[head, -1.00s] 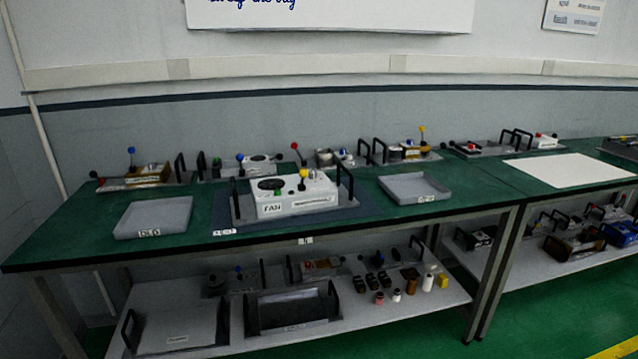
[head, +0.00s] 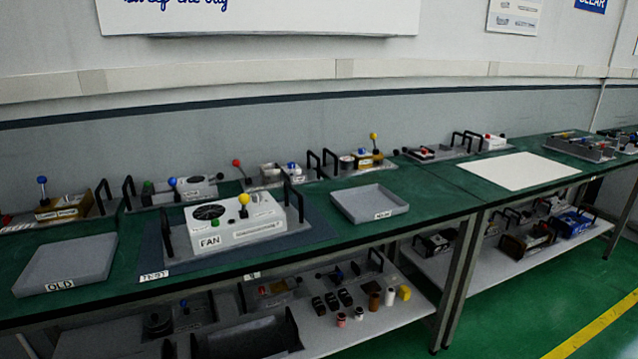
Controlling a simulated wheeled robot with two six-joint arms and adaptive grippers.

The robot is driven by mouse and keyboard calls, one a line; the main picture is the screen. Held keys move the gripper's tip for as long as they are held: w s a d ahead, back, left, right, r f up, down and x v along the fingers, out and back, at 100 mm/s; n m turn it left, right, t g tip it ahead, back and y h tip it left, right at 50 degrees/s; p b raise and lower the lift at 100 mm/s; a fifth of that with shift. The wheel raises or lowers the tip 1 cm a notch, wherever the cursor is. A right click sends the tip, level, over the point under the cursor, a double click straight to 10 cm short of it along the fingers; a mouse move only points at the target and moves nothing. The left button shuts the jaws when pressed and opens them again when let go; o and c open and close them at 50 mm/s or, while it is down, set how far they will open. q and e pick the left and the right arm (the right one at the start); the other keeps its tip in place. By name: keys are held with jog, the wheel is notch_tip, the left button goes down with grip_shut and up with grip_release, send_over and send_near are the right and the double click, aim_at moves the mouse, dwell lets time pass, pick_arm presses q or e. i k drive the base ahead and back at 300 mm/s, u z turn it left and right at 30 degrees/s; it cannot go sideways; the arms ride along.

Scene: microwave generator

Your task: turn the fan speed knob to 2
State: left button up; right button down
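The white fan unit (head: 262,233), labelled FAN, sits on a dark blue mat (head: 152,247) on the green workbench. A round black fan grille (head: 208,211) is on its top at the left. Which one sets the speed, and any numbers, are too small to read. Black handles (head: 166,239) flank the unit. Neither of my grippers is in view.
A grey tray labelled OLD (head: 68,262) lies left of the mat, and another grey tray (head: 369,203) lies right of it. Several panels with levers and handles line the back of the bench. A white sheet (head: 519,171) lies at right. The lower shelf holds small parts.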

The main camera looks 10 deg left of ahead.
aim_at(257, 197)
jog(key=z, duration=0.2)
jog(key=i, duration=0.65)
jog(key=u, duration=0.5)
jog(key=i, duration=0.55)
jog(key=u, duration=0.6)
